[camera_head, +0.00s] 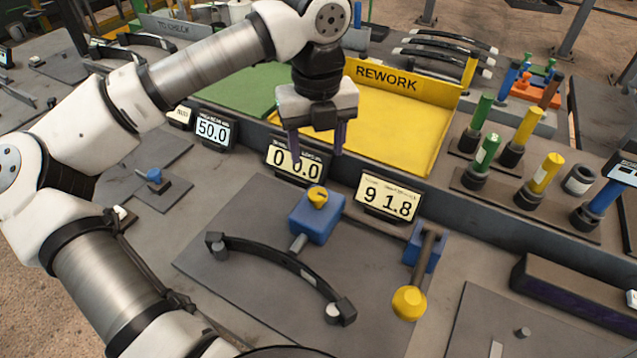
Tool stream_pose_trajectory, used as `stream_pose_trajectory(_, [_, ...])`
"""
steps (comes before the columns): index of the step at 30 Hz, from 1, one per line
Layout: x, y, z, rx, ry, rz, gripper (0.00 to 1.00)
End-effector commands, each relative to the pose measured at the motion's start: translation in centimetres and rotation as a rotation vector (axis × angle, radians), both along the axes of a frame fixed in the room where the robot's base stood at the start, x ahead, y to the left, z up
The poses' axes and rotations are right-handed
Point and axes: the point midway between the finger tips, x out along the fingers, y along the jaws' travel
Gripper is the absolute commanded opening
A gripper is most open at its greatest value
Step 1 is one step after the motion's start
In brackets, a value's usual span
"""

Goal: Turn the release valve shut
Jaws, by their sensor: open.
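A blue block (316,221) with a small yellow knob (318,197) on top stands on a dark grey plate. The knob looks like the release valve. My gripper (317,157) hangs fingers-down behind and above the block in the picture. Its two purple fingers are apart with nothing between them, and they do not touch the knob. A grey rod (298,244) sticks out of the block's front. The exact angle of the knob is hard to tell.
A black curved spring (285,262) lies in front of the block. A lever with a yellow ball (409,303) stands at right. Displays behind read 50.0 (213,130), about 00.0 (298,160) and 91.8 (387,198). A yellow REWORK tray (388,120) and upright coloured handles stand further back.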

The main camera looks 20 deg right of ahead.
Motion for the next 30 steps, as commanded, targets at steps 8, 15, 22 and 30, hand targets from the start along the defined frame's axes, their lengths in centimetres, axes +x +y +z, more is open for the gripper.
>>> stream_pose_trajectory(8, [-0.1,0.0,-5.8,-0.003,0.005,-0.003,0.56])
stream_pose_trajectory(15, [-0.1,0.0,-9.5,-0.004,0.004,-0.003,0.56])
stream_pose_trajectory(22, [-0.1,0.0,-10.6,-0.002,0.001,-0.004,0.56])
stream_pose_trajectory(30, [-0.1,0.0,-10.6,-0.003,0.0,-0.004,0.48])
